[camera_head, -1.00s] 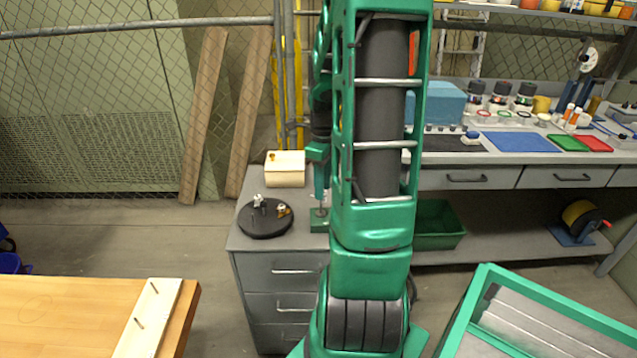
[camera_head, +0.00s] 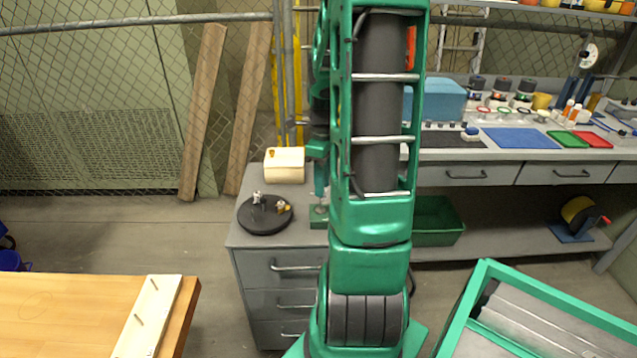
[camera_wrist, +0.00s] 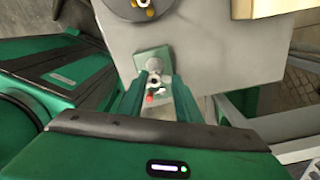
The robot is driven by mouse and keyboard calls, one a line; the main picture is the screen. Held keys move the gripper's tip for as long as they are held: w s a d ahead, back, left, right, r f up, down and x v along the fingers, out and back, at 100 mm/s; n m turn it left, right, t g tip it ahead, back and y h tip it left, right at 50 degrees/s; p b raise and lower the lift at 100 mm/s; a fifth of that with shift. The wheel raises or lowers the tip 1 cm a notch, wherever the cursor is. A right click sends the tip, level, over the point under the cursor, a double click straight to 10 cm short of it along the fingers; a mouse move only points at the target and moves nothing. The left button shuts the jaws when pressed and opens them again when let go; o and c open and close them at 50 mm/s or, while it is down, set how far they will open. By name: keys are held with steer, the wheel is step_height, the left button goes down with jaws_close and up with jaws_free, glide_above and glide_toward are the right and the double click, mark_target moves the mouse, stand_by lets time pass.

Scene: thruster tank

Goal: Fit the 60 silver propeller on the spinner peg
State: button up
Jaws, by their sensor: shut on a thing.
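My gripper (camera_wrist: 157,86) points down over the grey cabinet top, its green fingers closed on a small silver part that appears to be the silver propeller (camera_wrist: 156,90). A red spot shows beside that part. Just beyond the fingertips in the wrist view is a green square base (camera_wrist: 152,56) with a round grey face, which seems to be the spinner stand. The base also shows in the head view (camera_head: 318,218), below my gripper. Its peg is hard to make out, and I cannot tell whether the propeller touches it.
A black round plate (camera_head: 250,225) left of the base carries a silver part (camera_head: 257,197) and a brass one (camera_head: 283,207). A cream box (camera_head: 284,165) stands behind it. A wooden table (camera_head: 60,310) is at left, a green-framed tank (camera_head: 480,300) at right.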

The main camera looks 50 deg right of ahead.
steer(key=shift+f, duration=1.25)
stand_by(0.8)
steer(key=o, duration=1)
step_height(320, 180, up, 15)
steer(key=shift+w+f, duration=0.1)
steer(key=shift+f, duration=0.05)
stand_by(0.8)
